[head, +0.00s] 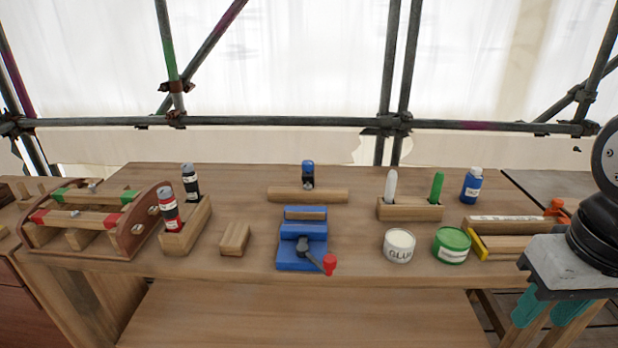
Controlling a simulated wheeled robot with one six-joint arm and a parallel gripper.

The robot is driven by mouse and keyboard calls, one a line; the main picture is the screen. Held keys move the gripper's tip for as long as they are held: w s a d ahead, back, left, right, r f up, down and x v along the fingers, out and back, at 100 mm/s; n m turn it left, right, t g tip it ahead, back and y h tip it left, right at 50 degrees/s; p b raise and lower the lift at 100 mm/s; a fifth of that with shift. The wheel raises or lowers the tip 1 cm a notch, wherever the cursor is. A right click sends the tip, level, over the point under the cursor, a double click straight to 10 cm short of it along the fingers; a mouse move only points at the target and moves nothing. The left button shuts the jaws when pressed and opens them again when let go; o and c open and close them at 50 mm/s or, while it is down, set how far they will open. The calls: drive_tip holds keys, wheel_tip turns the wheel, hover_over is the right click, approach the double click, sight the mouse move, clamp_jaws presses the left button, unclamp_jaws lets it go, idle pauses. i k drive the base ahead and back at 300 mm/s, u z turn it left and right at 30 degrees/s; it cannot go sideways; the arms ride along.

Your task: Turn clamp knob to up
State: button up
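A blue clamp (289,263) sits near the front middle of the workbench, with a small wooden piece (305,215) held in its upper part. Its knob is a dark lever (313,254) with a red end (330,264). The lever points down and to the right in the picture. My gripper (546,312) is at the lower right, well to the right of the clamp and past the pots. Its two teal fingers are apart with nothing visible between them.
A glue pot (399,247) and a green tin (451,246) stand right of the clamp. A wooden block (235,239) and a bottle holder (186,234) stand left. A blue-topped stamp-like item (308,174) is behind it. Bare bench (350,225) lies between the clamp and glue pot.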

sight(307, 165)
drive_tip(key=k, duration=1.2)
drive_tip(key=u, duration=0.95)
drive_tip(key=i, duration=1.95)
drive_tip(key=z, duration=0.95)
